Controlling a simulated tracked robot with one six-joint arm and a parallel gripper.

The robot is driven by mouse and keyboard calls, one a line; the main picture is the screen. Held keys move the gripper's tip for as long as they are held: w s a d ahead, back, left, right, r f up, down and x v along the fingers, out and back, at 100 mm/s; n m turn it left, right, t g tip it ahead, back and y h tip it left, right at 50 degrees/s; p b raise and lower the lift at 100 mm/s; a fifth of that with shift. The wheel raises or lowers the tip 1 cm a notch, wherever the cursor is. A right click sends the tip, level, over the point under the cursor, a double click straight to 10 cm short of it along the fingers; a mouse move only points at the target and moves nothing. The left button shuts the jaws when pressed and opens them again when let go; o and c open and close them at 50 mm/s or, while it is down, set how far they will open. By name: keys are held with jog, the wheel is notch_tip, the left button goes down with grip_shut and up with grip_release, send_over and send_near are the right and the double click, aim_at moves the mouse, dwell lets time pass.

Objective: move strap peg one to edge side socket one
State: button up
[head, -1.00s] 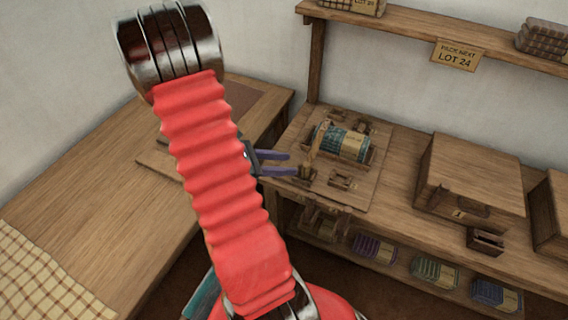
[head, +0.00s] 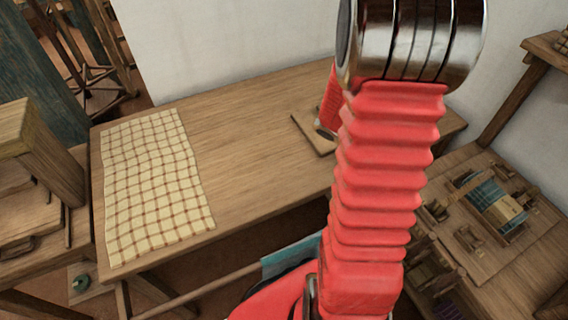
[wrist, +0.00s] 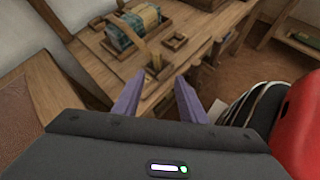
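A wooden packing board (head: 530,262) on the right bench carries a teal cloth bundle (head: 485,195) with a pale label. Small wooden socket blocks (head: 468,238) stand along its near side. In the wrist view, the bundle (wrist: 122,32) lies beyond my gripper (wrist: 157,98), and a pale strap or peg piece (wrist: 153,62) stands in front of it. A square socket (wrist: 174,40) is to its right. I cannot tell which is strap peg one or edge side socket one. My gripper's purple fingers are apart with nothing visible between them, short of the board. The arm hides it in the head view.
A long table (head: 250,120) with a checked cloth (head: 150,185) runs along the wall. A small board (head: 313,135) lies at its right end. A gap with dark floor lies in front of the table. A shelf (head: 548,45) juts out at the upper right.

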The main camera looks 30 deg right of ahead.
jog(key=w+a+r+m+t+y, duration=0.2)
jog(key=w+a+r+t, duration=0.1)
jog(key=a, duration=0.9)
jog(key=w+a+r+m+t+y, duration=0.1)
jog(key=w+a+r+t+y, duration=0.2)
jog(key=a, duration=0.9)
jog(key=w+a+r+m+t+y, duration=0.2)
jog(key=w+a+r+t, duration=0.2)
jog(key=a+r+t, duration=0.3)
jog(key=a+r, duration=0.4)
jog(key=a, duration=0.1)
jog(key=shift+w+m+t, duration=0.3)
jog(key=shift+t, duration=0.1)
jog(key=shift+r, duration=0.1)
jog(key=shift+c, duration=0.2)
jog(key=shift+c, duration=0.7)
